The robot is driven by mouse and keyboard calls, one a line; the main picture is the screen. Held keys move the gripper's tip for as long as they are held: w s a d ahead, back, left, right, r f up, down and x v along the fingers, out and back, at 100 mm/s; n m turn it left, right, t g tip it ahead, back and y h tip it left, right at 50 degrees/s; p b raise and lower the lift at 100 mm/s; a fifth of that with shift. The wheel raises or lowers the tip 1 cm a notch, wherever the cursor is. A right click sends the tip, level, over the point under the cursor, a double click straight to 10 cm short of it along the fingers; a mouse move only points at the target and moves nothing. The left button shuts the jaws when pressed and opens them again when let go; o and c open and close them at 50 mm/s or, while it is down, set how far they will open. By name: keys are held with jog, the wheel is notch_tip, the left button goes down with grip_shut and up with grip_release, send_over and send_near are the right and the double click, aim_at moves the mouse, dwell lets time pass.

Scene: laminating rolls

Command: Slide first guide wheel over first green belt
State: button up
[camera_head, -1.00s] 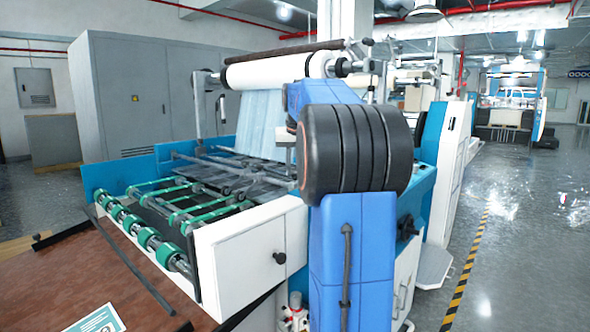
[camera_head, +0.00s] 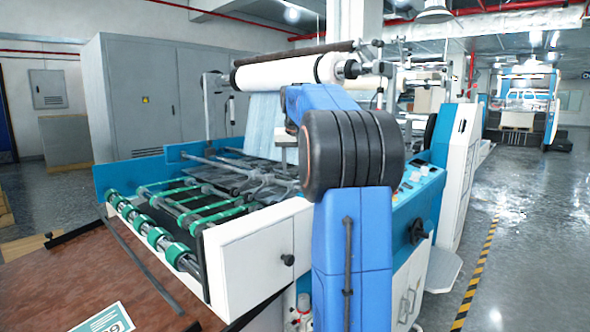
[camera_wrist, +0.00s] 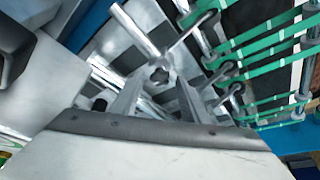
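Several green belts (camera_head: 195,208) run across rollers at the near end of the feed table; in the wrist view they fill the upper right (camera_wrist: 262,38). A metal guide piece with a dark round part (camera_wrist: 160,75), possibly the first guide wheel, lies on a bar in front of my gripper (camera_wrist: 155,88), left of the belts. My gripper's two grey fingers reach up on either side of that piece. Whether they grip it is unclear. In the head view my blue arm hides the gripper. Small grey wheels on rods (camera_wrist: 233,90) sit at the belts' left ends.
The feed table has blue side walls (camera_head: 128,178) and a white front panel (camera_head: 258,250). Thin metal bars (camera_head: 215,160) cross above it. A large white roll (camera_head: 285,72) hangs behind. A brown tabletop (camera_head: 75,275) is at front left. The floor to the right is open.

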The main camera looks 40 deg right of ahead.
jog(key=shift+r, duration=0.1)
jog(key=v, duration=1.7)
jog(key=shift+s, duration=0.1)
